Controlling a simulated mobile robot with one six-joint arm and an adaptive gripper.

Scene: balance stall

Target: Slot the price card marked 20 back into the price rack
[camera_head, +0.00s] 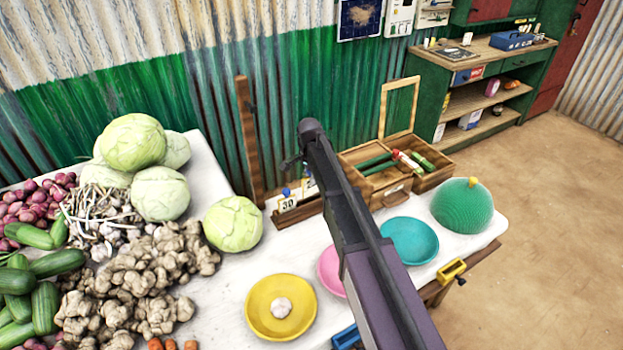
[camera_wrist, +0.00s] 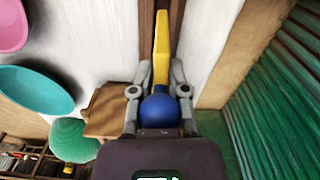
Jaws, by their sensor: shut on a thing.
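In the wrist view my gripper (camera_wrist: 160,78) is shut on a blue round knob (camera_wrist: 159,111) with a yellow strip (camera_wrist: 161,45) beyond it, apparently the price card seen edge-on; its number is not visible. A dark brown wooden bar lies beyond the strip, likely part of the price rack. In the head view the wooden price rack (camera_head: 300,211) stands at the table's back edge by the wall. A white card marked 30 (camera_head: 288,205) stands at its left end, with a blue knob above. Another white card (camera_head: 310,186) is partly hidden behind my arm. My arm hides most of my gripper there.
A cabbage (camera_head: 233,223) lies left of the rack, and a wooden post (camera_head: 249,135) stands behind. An open wooden box (camera_head: 433,176) is to the right. Yellow (camera_head: 260,325) and teal (camera_head: 412,240) bowls sit in front, with a pink one partly hidden.

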